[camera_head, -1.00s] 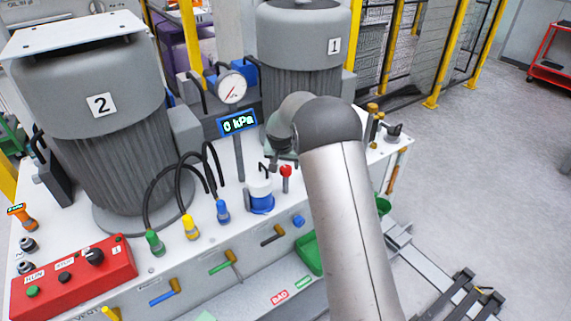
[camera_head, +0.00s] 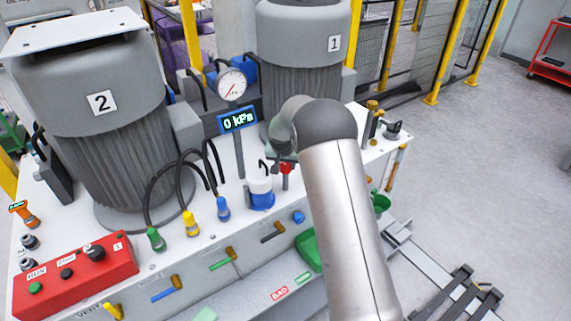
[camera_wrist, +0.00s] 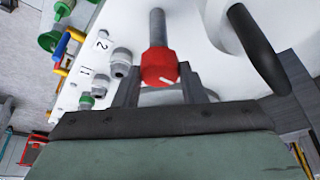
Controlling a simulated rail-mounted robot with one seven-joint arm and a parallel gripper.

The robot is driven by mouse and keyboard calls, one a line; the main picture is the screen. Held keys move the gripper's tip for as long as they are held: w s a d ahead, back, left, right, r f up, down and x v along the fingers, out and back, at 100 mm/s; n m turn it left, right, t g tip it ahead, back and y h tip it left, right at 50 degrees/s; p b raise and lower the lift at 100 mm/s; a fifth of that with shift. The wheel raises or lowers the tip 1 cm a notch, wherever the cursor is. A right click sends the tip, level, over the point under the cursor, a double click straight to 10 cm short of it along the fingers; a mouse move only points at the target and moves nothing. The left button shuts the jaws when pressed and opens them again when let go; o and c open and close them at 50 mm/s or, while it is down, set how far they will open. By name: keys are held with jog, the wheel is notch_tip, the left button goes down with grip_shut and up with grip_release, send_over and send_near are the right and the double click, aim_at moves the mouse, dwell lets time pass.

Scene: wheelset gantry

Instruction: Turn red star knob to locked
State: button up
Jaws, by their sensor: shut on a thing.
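The red star knob (camera_head: 286,168) stands on a thin grey stem on the white bench top, right of the small blue-and-white container. In the head view my gripper (camera_head: 283,158) is at the top of the knob, partly hidden by my arm. I cannot read a locked or unlocked label.
The blue-and-white container (camera_head: 260,193) with a dark hooked handle stands close left of the knob. A 0 kPa display (camera_head: 238,120) and a dial gauge (camera_head: 231,84) rise behind. Large grey motor 2 (camera_head: 100,110) is left.

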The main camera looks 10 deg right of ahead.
jog(key=shift+n, duration=0.3)
jog(key=n+b, duration=0.1)
jog(key=n+y+b, duration=0.1)
jog(key=n, duration=0.1)
jog(key=shift+d+f, duration=0.1)
jog(key=shift+d, duration=0.1)
jog(key=n+y, duration=0.1)
jog(key=n, duration=0.1)
jog(key=n+y+b, duration=0.1)
jog(key=n, duration=0.2)
jog(key=shift+d+y+b, duration=0.1)
jog(key=shift+y+b, duration=0.2)
jog(key=n+g+y, duration=0.1)
jog(key=n, duration=0.3)
jog(key=shift+w+d+n+b, duration=0.1)
jog(key=shift+n+b, duration=0.2)
jog(key=shift+n, duration=0.1)
jog(key=n+g+y, duration=0.1)
jog(key=n, duration=0.3)
jog(key=shift+w, duration=0.1)
jog(key=shift+n+g, duration=0.3)
jog(key=shift+n, duration=0.1)
jog(key=o, duration=1)
